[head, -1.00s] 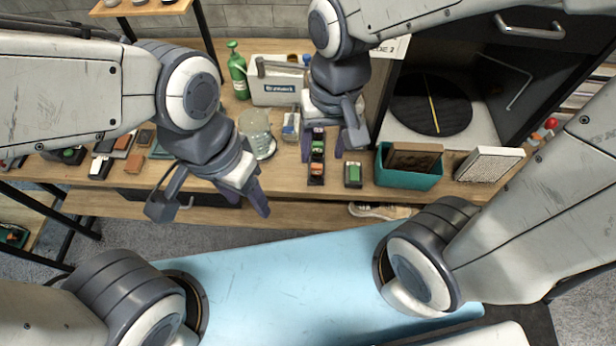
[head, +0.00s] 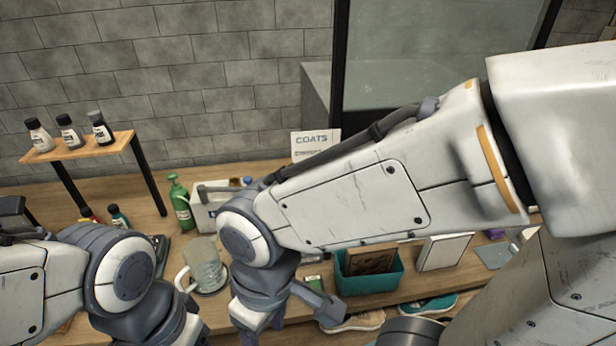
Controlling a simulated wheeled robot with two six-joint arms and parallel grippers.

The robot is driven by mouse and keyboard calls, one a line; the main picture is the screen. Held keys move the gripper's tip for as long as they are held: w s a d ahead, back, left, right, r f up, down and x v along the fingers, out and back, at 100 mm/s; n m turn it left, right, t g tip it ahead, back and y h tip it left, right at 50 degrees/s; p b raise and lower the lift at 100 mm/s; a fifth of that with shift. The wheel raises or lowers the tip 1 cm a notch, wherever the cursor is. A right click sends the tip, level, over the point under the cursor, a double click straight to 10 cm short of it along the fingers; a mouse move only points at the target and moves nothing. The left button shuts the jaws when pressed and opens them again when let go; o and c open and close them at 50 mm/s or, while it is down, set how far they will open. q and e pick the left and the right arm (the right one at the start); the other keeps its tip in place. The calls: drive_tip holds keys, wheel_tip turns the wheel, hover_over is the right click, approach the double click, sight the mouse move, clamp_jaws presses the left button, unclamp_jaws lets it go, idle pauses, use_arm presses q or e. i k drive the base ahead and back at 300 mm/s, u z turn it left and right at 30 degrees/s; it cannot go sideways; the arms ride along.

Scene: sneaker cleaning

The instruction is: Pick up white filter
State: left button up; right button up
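The white filter (head: 444,252) is a thin white-framed rectangular panel. It stands tilted on the bench, just right of the teal bin, clear of both my grippers. The body of my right gripper (head: 262,322) hangs near the bench's front, left of the bin and well left of the filter.
The teal bin (head: 368,281) holds a brown block. A glass jug (head: 203,264), green bottle (head: 181,203) and white caddy stand farther left. Sneakers (head: 428,309) lie below the bench's front edge. My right upper arm crosses above the bench. A glass-fronted cabinet (head: 430,60) stands behind.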

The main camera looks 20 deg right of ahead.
sight(441, 252)
drive_tip(key=k, duration=0.5)
drive_tip(key=z, duration=0.45)
drive_tip(key=i, duration=0.35)
drive_tip(key=z, duration=1.9)
drive_tip(key=k, duration=1.15)
drive_tip(key=z, duration=1.05)
drive_tip(key=i, duration=1.65)
drive_tip(key=u, duration=1.6)
drive_tip(key=i, duration=0.75)
drive_tip(key=u, duration=0.8)
